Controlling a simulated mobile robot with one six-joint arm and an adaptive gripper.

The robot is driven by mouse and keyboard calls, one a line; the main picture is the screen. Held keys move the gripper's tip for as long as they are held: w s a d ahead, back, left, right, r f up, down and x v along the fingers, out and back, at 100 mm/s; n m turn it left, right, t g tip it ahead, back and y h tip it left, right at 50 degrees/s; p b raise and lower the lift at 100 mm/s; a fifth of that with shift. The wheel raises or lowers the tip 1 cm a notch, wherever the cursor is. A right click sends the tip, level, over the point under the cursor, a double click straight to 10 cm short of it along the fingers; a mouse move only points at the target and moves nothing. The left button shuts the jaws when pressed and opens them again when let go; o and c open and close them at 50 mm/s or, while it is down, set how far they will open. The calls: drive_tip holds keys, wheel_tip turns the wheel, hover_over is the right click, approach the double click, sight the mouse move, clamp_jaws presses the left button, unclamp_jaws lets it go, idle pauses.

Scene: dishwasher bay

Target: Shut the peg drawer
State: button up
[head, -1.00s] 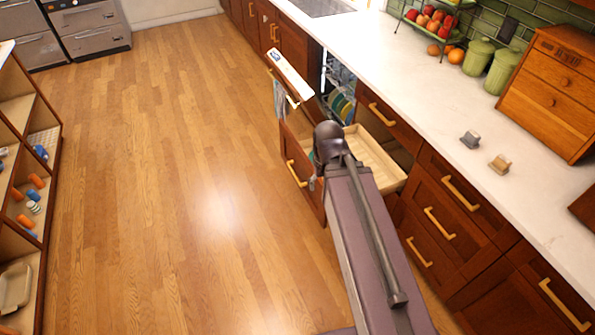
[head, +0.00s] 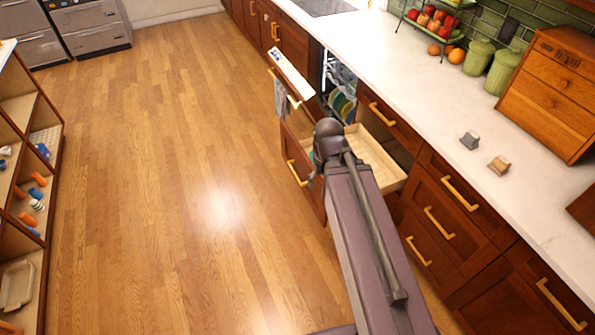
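The drawer, which I take to be the peg drawer, stands pulled out from the counter. Its pale wooden inside (head: 378,163) is partly visible, and I make out no pegs in it. Its dark red-brown front (head: 305,195) faces left and has a light wooden bar handle (head: 296,173). My arm crosses in front of the drawer and hides part of its front and inside. Only a small grey piece below the arm's dark end, beside the drawer front, may belong to my gripper. Its fingers are hidden, so contact with the drawer cannot be told.
Just beyond the drawer, the dishwasher door (head: 292,73) is open, with plates (head: 342,105) inside. Closed drawers (head: 440,222) line the near side. Two small blocks (head: 469,140) (head: 499,165) lie on the counter (head: 420,90). The wooden floor (head: 165,190) at left is clear up to an open shelf (head: 45,200).

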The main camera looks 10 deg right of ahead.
drive_tip(key=shift+f, duration=0.1)
drive_tip(key=c, duration=0.3)
drive_tip(key=shift+w+f+b, duration=0.1)
drive_tip(key=shift+f+b, duration=0.7)
drive_tip(key=shift+b, duration=0.1)
clamp_jaws()
drive_tip(key=shift+r, duration=0.1)
